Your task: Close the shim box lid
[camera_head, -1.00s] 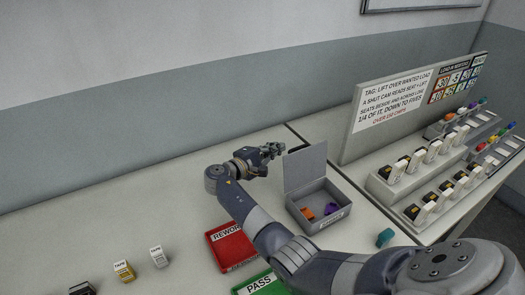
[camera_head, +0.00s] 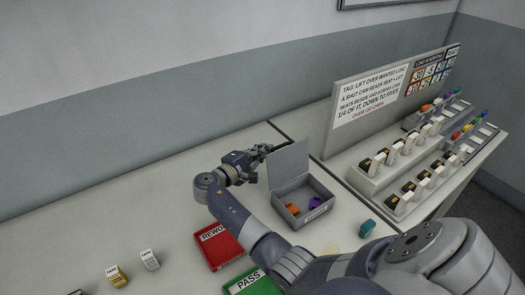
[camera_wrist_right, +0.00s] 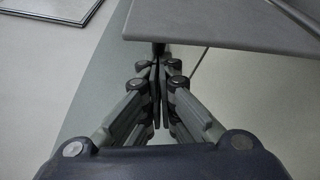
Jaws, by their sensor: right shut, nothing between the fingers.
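The shim box (camera_head: 318,211) is a grey open-topped box on the bench. Its lid (camera_head: 289,167) stands raised at the back-left side. Inside lie an orange piece (camera_head: 292,209) and a purple piece (camera_head: 315,203). My right gripper (camera_head: 264,151) is shut and empty, at the lid's outer left side near its upper edge. In the right wrist view the shut fingertips (camera_wrist_right: 160,50) are at the edge of a grey panel, which looks like the lid (camera_wrist_right: 225,22); I cannot tell whether they touch it. My left gripper is not in view.
A red REWORK tray (camera_head: 219,248) and a green PASS tray (camera_head: 255,285) lie in front of the box, partly behind my right arm. A teal piece (camera_head: 367,228) lies right of it. A rack with a sign board (camera_head: 368,112) stands farther right. Bench left of the gripper is clear.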

